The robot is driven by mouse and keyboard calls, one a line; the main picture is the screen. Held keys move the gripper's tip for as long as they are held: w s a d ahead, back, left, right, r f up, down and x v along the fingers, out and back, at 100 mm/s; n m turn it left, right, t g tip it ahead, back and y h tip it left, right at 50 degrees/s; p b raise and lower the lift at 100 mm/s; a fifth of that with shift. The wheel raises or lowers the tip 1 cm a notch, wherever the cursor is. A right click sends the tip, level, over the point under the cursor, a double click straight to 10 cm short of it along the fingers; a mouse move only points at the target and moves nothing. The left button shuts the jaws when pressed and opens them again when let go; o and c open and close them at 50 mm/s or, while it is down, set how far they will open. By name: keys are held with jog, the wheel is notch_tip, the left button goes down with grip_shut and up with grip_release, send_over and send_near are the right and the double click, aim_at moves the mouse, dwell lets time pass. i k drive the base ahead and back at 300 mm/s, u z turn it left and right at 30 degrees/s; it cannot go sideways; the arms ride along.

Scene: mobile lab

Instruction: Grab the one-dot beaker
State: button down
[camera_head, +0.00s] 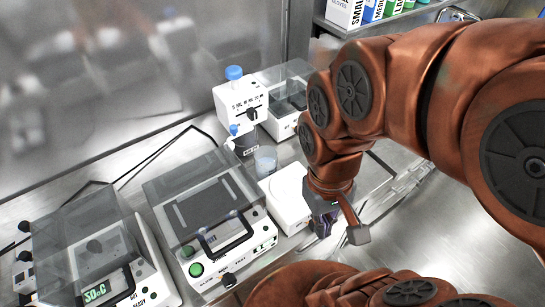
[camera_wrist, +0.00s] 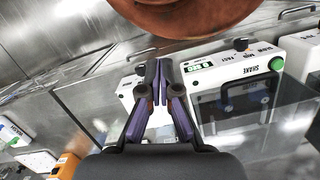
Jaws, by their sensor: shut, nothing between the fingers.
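A small clear beaker (camera_head: 265,160) stands on the bench in the head view, behind a low white device (camera_head: 288,198). No dot marking can be made out on it. My gripper (camera_head: 325,226) is at the right of that white device, in front of and to the right of the beaker, and apart from it. In the wrist view my gripper (camera_wrist: 158,66) has its purple-sided fingers together at the tips, with nothing held. I cannot make out the beaker in the wrist view.
A shaker (camera_head: 210,215) with a clear lid and green buttons stands left of the white device. A heater (camera_head: 100,255) is further left. A blue-capped dispenser (camera_head: 238,105) and a lidded device (camera_head: 285,95) stand behind the beaker.

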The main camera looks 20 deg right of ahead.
aim_at(266, 157)
jog(key=u, duration=3)
jog(key=k, duration=1.1)
jog(key=z, duration=1.15)
